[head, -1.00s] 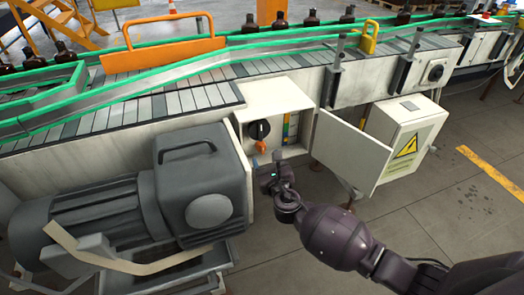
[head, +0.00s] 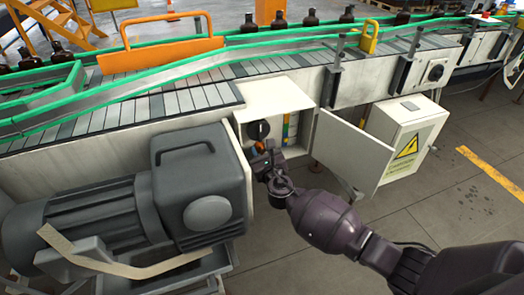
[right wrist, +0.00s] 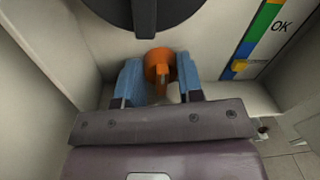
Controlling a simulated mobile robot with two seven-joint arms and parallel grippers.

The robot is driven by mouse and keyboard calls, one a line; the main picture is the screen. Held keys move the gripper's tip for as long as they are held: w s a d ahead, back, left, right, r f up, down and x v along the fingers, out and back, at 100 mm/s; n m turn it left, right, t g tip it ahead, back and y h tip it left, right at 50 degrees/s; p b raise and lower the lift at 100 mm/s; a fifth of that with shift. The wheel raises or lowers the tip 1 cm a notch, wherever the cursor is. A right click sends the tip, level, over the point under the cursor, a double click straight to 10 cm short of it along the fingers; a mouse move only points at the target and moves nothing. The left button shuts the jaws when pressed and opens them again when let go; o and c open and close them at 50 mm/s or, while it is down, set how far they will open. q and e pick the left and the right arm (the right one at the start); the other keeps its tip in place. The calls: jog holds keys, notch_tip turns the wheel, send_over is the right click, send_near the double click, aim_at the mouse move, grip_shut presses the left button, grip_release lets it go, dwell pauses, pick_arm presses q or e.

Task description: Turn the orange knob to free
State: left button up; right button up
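The orange knob (head: 259,146) sits inside an open white box (head: 288,97) on the conveyor's side, below a black rotary dial (head: 259,130). In the right wrist view the orange knob (right wrist: 158,62) has a narrow grip pointing down, and the black dial (right wrist: 146,15) is above it. My right gripper (head: 267,158) is at the box's lower opening, in front of the knob. Its blue fingers (right wrist: 159,82) are open, one on each side of the knob, with visible gaps. The fingertips partly hide the knob in the head view. My left gripper is not in view.
The box door (head: 350,150) hangs open to the right. A grey motor (head: 198,190) stands close on the left. A coloured strip marked OK (right wrist: 262,35) is on the box's right inner wall. A cabinet with a warning sign (head: 406,135) stands farther right.

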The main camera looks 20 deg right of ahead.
jog(key=shift+c, duration=0.9)
jog(key=shift+m, duration=0.6)
jog(key=m, duration=0.5)
jog(key=shift+d, duration=0.1)
jog(key=m, duration=0.2)
jog(key=shift+m+b, duration=0.3)
jog(key=shift+b, duration=0.05)
jog(key=m, duration=0.5)
jog(key=shift+d+m+g+y, duration=0.1)
jog(key=shift+m+g+y, duration=0.2)
jog(key=shift+m+y, duration=0.1)
jog(key=shift+m, duration=1.3)
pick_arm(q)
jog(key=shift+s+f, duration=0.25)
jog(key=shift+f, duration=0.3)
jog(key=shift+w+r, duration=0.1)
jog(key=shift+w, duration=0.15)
